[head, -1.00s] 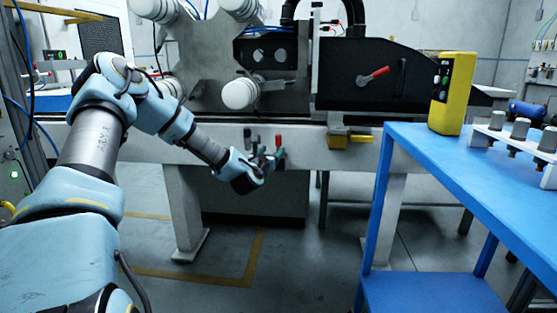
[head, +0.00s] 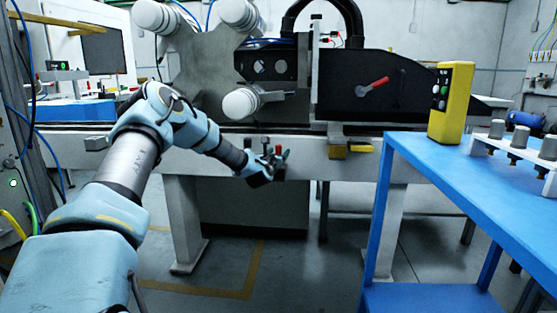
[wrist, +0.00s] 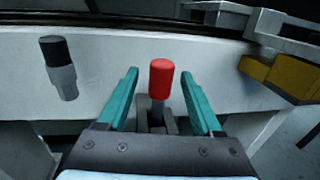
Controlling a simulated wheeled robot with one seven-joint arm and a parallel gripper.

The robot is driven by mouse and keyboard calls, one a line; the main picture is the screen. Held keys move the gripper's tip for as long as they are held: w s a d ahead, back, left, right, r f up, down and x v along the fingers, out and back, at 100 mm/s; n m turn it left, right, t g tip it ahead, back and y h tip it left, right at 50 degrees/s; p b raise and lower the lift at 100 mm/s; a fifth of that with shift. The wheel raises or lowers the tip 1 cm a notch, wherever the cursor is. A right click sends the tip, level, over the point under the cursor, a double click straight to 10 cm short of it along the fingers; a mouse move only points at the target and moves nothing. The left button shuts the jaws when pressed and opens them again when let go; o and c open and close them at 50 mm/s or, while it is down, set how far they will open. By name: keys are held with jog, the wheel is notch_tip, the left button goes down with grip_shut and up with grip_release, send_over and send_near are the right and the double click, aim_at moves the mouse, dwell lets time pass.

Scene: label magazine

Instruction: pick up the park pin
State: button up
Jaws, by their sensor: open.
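A pin with a red cap and grey shaft (wrist: 161,80) stands on the front of the pale machine beam; it also shows in the head view (head: 279,149). A second pin with a black cap (wrist: 55,50) stands to its left, apart from my gripper. No label shows which is the park pin. My gripper (wrist: 158,78) is open, with its teal fingers on either side of the red-capped pin and a gap on both sides. In the head view my gripper (head: 268,160) is at the beam front, partly hiding the lower part of the red-capped pin.
A yellow block (head: 345,150) is fixed on the beam to the right. A red-handled lever (head: 373,86) is on the black panel above. A blue table (head: 440,165) at right carries a yellow control box (head: 450,103) and a rack of grey-capped parts (head: 520,147). The floor ahead is clear.

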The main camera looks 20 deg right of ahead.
grip_shut()
dwell(0.5)
